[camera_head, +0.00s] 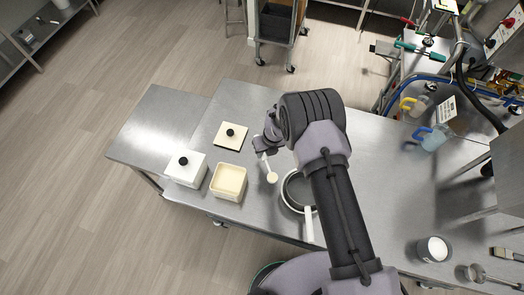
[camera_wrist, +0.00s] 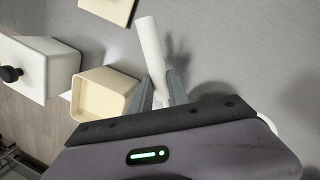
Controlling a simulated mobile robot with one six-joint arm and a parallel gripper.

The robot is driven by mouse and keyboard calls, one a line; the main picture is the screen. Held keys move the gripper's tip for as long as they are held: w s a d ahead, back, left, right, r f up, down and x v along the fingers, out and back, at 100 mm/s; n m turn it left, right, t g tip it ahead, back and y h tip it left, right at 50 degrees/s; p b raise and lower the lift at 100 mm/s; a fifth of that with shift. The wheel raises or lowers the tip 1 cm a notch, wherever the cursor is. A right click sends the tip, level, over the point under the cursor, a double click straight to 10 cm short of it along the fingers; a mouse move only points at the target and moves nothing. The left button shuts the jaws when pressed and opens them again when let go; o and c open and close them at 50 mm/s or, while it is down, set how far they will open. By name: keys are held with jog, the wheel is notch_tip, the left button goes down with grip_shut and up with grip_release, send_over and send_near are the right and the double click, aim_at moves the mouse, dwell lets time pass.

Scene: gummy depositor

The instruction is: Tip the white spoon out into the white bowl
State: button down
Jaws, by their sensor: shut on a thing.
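My gripper (camera_head: 265,149) is shut on the handle of the white spoon (camera_head: 271,177), above the metal table. The spoon's head points toward the table's front edge and looks cream-coloured; whether it holds anything is too small to tell. In the wrist view, the spoon's handle (camera_wrist: 149,45) stands between the fingers (camera_wrist: 160,92), and its head is hidden behind my gripper. The white bowl appears to be the round, white-rimmed vessel (camera_head: 286,200) just right of the spoon's head, partly hidden by my arm. Its inside looks dark grey. The spoon's head is outside its rim.
A cream box (camera_head: 215,194), open, stands left of the spoon, with a white lidded box (camera_head: 182,178) beside it. A square lid (camera_head: 222,142) with a black knob lies behind. A white handle (camera_head: 309,226) sticks out from the vessel's front. A cup (camera_head: 424,254) stands at the right.

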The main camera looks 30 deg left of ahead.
jog(key=shift+w+d+r+y+b, duration=0.2)
jog(key=shift+d+y+b, duration=0.1)
jog(key=shift+d+b, duration=0.25)
jog(key=shift+b, duration=0.35)
jog(key=shift+d+r+b, duration=0.15)
jog(key=shift+d+b, duration=0.1)
jog(key=shift+b, duration=0.8)
jog(key=shift+r, duration=0.15)
jog(key=shift+w+d+y+b, duration=0.1)
jog(key=shift+y+b, duration=0.2)
jog(key=shift+b, duration=0.05)
jog(key=d+b, duration=0.1)
jog(key=b, duration=0.2)
jog(key=d+r+y+b, duration=0.1)
jog(key=b, duration=0.3)
jog(key=shift+d+y, duration=0.2)
jog(key=shift+y, duration=0.1)
jog(key=shift+r, duration=0.15)
jog(key=shift+d+b, duration=0.1)
jog(key=shift+b, duration=0.5)
jog(key=shift+w+d+r+y+b, duration=0.1)
jog(key=shift+d+y+b, duration=0.3)
jog(key=shift+b, duration=0.65)
